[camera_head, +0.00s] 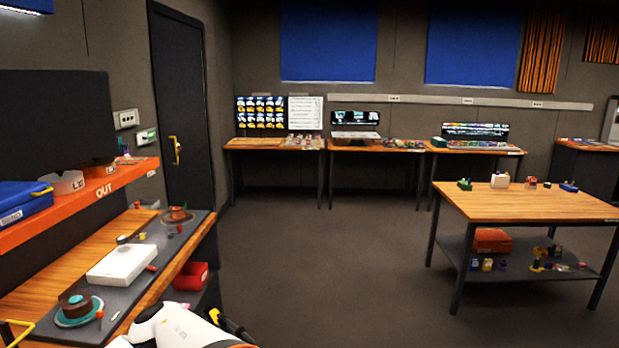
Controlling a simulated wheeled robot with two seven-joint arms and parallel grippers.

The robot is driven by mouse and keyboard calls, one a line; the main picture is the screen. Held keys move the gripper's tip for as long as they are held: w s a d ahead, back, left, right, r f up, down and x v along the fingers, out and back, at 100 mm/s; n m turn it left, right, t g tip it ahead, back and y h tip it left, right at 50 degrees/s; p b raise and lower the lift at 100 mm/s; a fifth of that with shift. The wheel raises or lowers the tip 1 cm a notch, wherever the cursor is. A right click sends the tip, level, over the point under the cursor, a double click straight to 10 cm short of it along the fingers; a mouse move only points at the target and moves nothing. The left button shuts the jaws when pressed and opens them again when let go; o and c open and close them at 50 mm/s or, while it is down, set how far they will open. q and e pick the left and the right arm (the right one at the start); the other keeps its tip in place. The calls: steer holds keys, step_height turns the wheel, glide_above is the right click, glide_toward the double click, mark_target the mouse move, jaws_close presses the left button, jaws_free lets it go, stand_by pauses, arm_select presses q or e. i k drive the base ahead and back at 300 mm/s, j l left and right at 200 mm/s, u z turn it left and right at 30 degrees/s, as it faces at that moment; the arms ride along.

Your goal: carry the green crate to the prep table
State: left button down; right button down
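I cannot make out a green crate in this view. A yellow bar, perhaps a handle (12,328), shows at the bottom left corner, but what it belongs to is cut off. A wood-topped table (540,205) with dark legs stands at the right; no label shows whether it is the prep table. A small green object (464,185) sits on its far left part. A white part of my arm shows at the bottom edge, left of centre. I make out neither gripper's fingers.
A left workbench (40,285) holds a white box (122,264) and round parts. Above it, an orange shelf (90,198) bears a blue case (22,203). A red bin (192,276) is at the bench's right side. Desks line the back wall. The middle floor (330,270) is clear.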

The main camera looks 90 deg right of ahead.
mark_target(570, 207)
steer(key=k+l+z, duration=0.1)
steer(key=k+z, duration=0.3)
steer(key=k, duration=0.15)
steer(key=l+z, duration=0.15)
steer(key=z, duration=3.85)
steer(key=i+j, duration=0.15)
steer(key=i, duration=0.25)
steer(key=i+j+z, duration=0.1)
steer(key=i, duration=0.3)
steer(key=i+j, duration=0.2)
steer(key=i, duration=5.05)
steer(key=l+z, duration=0.05)
steer(key=l, duration=0.15)
